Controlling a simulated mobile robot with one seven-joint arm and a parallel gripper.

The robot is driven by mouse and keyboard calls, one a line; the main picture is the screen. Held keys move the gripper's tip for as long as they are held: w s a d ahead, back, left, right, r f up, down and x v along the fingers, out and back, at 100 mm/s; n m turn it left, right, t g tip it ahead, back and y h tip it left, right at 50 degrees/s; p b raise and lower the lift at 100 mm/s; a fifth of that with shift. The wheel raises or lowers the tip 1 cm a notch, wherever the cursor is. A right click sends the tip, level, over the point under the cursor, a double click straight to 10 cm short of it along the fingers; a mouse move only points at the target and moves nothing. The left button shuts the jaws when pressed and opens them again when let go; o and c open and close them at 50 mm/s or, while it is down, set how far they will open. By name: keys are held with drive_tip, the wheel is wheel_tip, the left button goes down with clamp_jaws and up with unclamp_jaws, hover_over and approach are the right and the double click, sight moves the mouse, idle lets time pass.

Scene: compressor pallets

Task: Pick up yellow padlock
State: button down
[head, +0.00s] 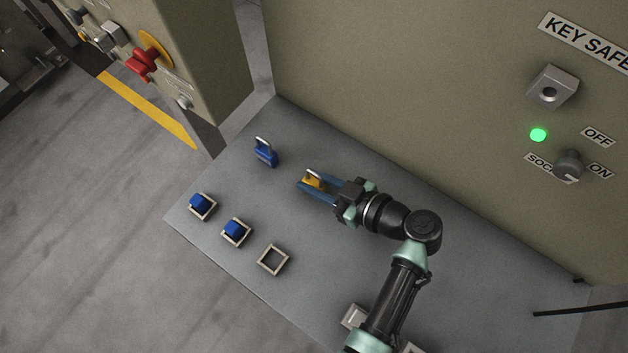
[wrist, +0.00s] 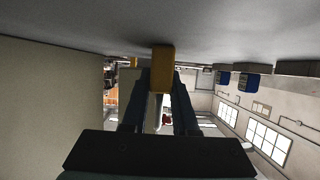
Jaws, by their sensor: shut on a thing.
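The yellow padlock (head: 313,181) with its silver shackle is between the two blue fingers of my gripper (head: 312,186) in the head view, over the grey shelf (head: 340,265). My gripper is shut on it. In the wrist view the yellow padlock (wrist: 163,68) is between the fingertips of my gripper (wrist: 160,85), close to the grey surface. I cannot tell whether it touches the shelf.
A blue padlock (head: 265,155) stands on the shelf left of my gripper. Two square frames hold blue blocks (head: 200,203) (head: 236,228); a third frame (head: 272,260) is empty. The key safe panel (head: 420,110) rises behind. A red switch (head: 142,62) is at upper left.

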wheel_tip(320, 180, up, 10)
drive_tip(key=shift+r, duration=0.1)
idle(0.5)
idle(0.7)
